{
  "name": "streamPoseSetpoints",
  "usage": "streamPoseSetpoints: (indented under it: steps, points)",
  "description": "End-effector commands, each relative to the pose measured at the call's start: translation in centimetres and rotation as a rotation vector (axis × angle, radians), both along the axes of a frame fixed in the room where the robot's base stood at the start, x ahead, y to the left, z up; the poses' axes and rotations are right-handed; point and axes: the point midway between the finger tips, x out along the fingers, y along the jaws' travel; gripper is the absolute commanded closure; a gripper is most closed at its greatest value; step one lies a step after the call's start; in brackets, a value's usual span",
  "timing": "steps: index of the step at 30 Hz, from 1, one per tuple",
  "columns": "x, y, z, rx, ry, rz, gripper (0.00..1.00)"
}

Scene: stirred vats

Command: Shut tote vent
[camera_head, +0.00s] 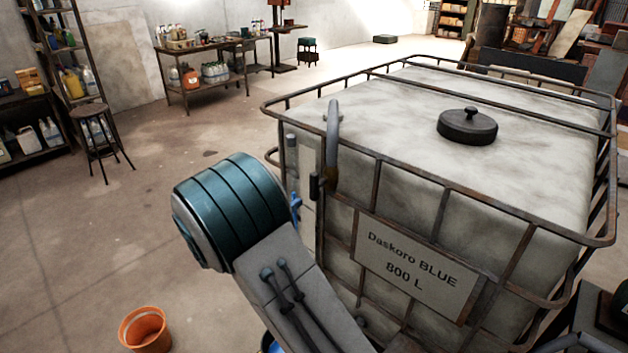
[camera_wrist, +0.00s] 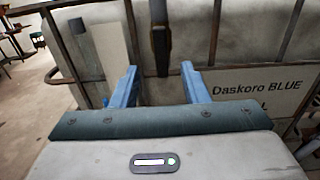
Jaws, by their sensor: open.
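The tote (camera_head: 530,195) is a pale caged tank labelled "Daskoro BLUE 800 L". A round black lid with a knob (camera_head: 467,126) sits on its top. A grey curved pipe (camera_head: 333,125) rises at its near left side, with a small black upright handle (camera_head: 316,187) beside it. I cannot tell which part is the vent. In the wrist view, a dark upright piece (camera_wrist: 160,42) shows between the fingers' directions. My gripper (camera_wrist: 159,67) is open and empty, with blue fingers facing the tote's side. In the head view my arm hides most of the gripper.
Rusty cage bars (camera_head: 440,215) and the label plate (camera_head: 418,264) lie close right of my gripper. An orange bucket (camera_head: 145,330) stands on the floor at lower left. A stool (camera_head: 100,140) and workbench (camera_head: 215,65) stand farther back. Open floor lies left.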

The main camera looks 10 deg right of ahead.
Motion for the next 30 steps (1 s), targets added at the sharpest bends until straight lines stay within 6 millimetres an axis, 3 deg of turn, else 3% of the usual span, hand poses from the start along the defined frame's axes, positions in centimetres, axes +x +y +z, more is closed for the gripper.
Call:
streamPoseSetpoints:
  steps: [6,13,19,28,30]
  points:
    - [2.8,-4.1,0.3,-0.001,0.001,-0.005,0.59]
    - [5.2,-7.3,0.2,0.002,0.0,-0.004,0.59]
    - [6.1,-8.4,0.1,0.003,0.0,-0.002,0.59]
    - [6.2,-8.6,0.0,0.003,0.0,-0.001,0.59]
    - [6.2,-8.5,0.0,0.003,0.0,-0.001,0.79]
